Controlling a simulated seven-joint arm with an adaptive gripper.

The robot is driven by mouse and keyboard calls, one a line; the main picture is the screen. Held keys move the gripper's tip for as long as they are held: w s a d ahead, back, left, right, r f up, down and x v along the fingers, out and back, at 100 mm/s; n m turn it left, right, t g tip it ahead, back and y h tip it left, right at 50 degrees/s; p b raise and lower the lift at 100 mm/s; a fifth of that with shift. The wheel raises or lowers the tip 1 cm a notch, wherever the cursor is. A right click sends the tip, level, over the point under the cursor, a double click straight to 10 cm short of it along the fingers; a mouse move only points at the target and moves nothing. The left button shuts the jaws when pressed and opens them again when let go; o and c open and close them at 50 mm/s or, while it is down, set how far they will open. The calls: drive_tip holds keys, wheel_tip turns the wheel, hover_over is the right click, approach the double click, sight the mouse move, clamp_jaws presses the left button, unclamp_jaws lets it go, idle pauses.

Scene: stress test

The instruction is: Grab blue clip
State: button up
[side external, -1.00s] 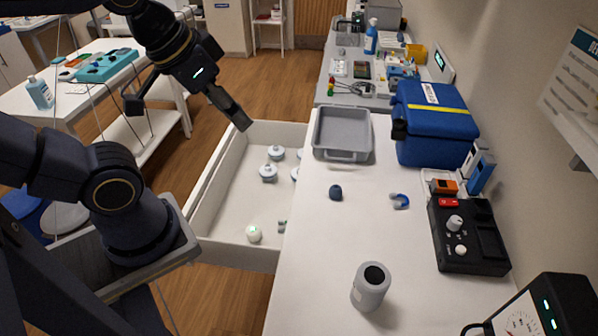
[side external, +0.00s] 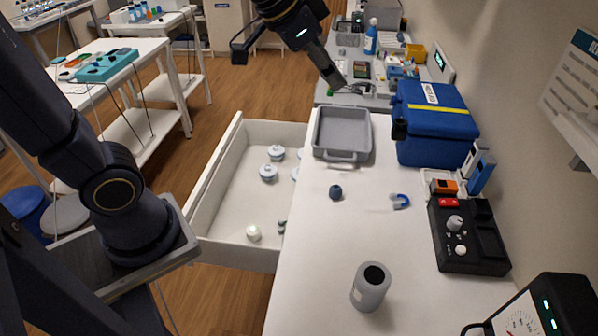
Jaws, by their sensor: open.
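A small blue and grey curved piece, which looks like the blue clip (side external: 400,201), lies on the white counter (side external: 335,250), right of the middle. My gripper (side external: 338,82) is raised above the far part of the counter, over the grey tray's back area in the picture. It is open and nothing shows between its fingers. It is well apart from the clip, up and to the left of it in the picture.
A grey tray (side external: 341,155), a blue cooler box (side external: 434,135), a black control box (side external: 466,237), a small dark blue knob-like piece (side external: 335,192) and a grey cylinder (side external: 370,287) stand on the counter. An open drawer (side external: 213,196) holds several small pieces. Counter around the clip is clear.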

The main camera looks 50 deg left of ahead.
drive_tip(key=w+d+f+m+g, duration=0.1)
drive_tip(key=w+d+f, duration=0.3)
drive_tip(key=w+f, duration=0.3)
drive_tip(key=g+h, duration=0.2)
drive_tip(key=g, duration=0.1)
approach(400, 198)
drive_tip(key=shift+d+f+m, duration=0.15)
drive_tip(key=shift+f, duration=0.45)
drive_tip(key=shift+d+f+m, duration=0.15)
drive_tip(key=shift+f, duration=0.45)
drive_tip(key=shift+t, duration=0.3)
drive_tip(key=shift+x, duration=3.15)
drive_tip(key=shift+w+r, duration=0.1)
drive_tip(key=shift+c, duration=0.4)
drive_tip(key=c, duration=0.8)
